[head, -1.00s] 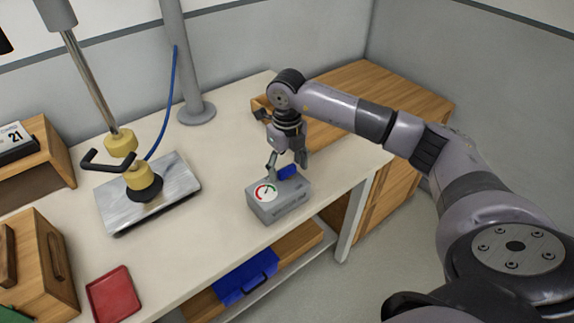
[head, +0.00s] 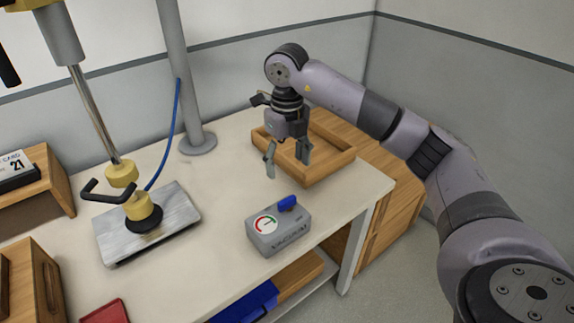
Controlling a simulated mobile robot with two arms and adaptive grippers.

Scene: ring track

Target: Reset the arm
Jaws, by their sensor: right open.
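My right arm (head: 345,95) comes in from the right, bends at the elbow and hangs its gripper downward. My right gripper (head: 288,170) is open and empty, in the air above the workbench and apart from everything below it. Below it sits a grey vacuum box (head: 285,238) with a round red-and-green gauge on its front left and a blue switch lever (head: 287,203) on top. My left gripper is out of view.
A wooden tray (head: 340,162) lies behind the right gripper. A metal plate (head: 178,238) with a yellow-and-black suction tool on a rod stands at left, near a grey post (head: 185,80) and blue hose. A red tray (head: 105,312) is at the front edge. Bare bench lies between.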

